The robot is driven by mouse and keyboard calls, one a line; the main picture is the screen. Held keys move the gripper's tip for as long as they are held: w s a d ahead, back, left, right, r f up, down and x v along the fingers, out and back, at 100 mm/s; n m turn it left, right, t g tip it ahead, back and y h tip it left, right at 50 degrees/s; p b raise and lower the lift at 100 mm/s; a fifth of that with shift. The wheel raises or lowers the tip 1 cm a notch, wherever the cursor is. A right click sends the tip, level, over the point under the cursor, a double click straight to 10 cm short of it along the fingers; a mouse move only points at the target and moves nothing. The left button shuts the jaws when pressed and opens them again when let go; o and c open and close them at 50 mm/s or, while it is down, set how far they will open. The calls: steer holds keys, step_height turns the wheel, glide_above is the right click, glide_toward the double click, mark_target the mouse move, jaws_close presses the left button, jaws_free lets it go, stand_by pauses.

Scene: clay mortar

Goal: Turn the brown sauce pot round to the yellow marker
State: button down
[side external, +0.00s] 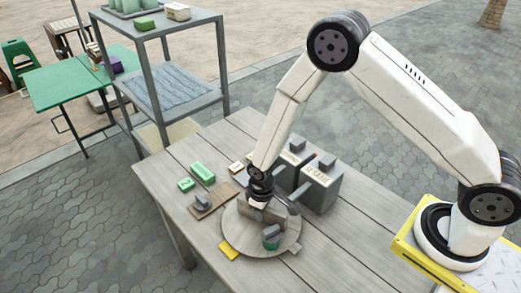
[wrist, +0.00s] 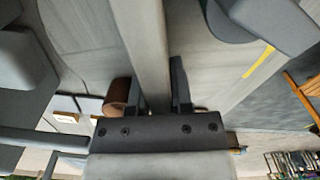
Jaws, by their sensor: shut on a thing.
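A round grey-wood turntable (side external: 237,232) sits near the table's front edge. A pale upright bar (side external: 268,215) crosses its middle; it also shows in the wrist view (wrist: 145,35). My gripper (side external: 259,203) points down over the turntable and is shut on this bar, one finger on each side in the wrist view (wrist: 157,85). A brown round pot (wrist: 117,92) shows beside the left finger in the wrist view; the side view does not show it clearly. A dark green pot (side external: 271,243) with a grey top stands on the turntable's near side. The yellow marker (side external: 228,250) lies at its lower-left rim.
A wooden board with a grey item (side external: 204,203), green blocks (side external: 202,173) and small pale blocks lie left of and behind the turntable. Dark grey boxes (side external: 318,185) stand close behind it on the right. The table's right front is clear.

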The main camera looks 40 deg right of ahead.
steer(key=shift+n, duration=11.6)
steer(key=c, duration=0.5)
jaws_free()
steer(key=shift+r, duration=0.15)
